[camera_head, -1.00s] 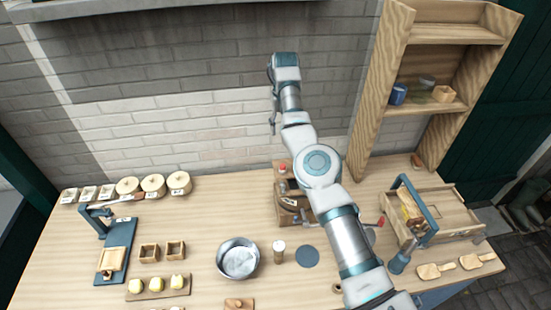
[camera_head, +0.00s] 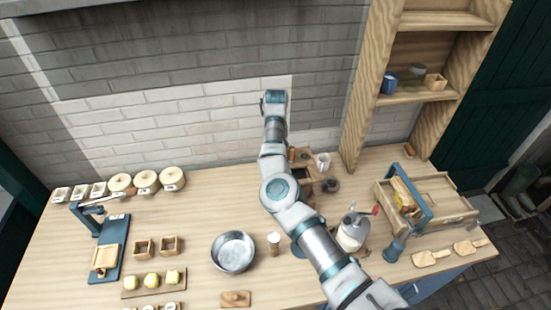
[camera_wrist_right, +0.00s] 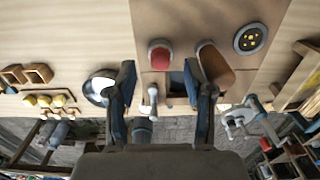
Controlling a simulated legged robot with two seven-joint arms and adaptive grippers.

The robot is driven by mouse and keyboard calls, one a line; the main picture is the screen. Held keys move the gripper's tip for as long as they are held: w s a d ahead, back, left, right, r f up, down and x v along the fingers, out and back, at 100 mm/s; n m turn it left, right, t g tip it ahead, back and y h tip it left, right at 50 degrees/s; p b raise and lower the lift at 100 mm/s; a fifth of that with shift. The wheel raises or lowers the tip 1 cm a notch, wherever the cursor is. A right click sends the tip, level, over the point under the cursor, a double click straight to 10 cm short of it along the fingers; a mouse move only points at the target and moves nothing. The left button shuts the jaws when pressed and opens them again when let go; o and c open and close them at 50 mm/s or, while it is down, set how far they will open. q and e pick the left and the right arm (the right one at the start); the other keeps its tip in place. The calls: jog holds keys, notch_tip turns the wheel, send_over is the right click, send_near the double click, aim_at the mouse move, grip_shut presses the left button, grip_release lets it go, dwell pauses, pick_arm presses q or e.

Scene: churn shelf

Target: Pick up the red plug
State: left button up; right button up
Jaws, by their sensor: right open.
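The red plug (camera_wrist_right: 160,55) shows in the right wrist view as a red rounded top with a pale front, on a wooden surface. My right gripper (camera_wrist_right: 160,80) is open and empty, its two dark fingers spread to either side below the plug in the picture. The plug lies between the lines of the fingers, apart from both. In the head view my right arm covers the plug and the gripper. My left gripper is not in view.
A brown cylinder (camera_wrist_right: 216,66) is close to the right finger, with a dark round piece (camera_wrist_right: 250,38) beyond. In the head view a white can with a red tip (camera_head: 352,230), a metal bowl (camera_head: 233,252) and a wooden frame tray (camera_head: 440,205) stand on the table.

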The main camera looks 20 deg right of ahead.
jog(key=shift+w+d+f, duration=0.15)
jog(key=shift+f, duration=1.2)
jog(key=shift+r, duration=0.1)
jog(key=c, duration=0.8)
jog(key=shift+c, duration=0.2)
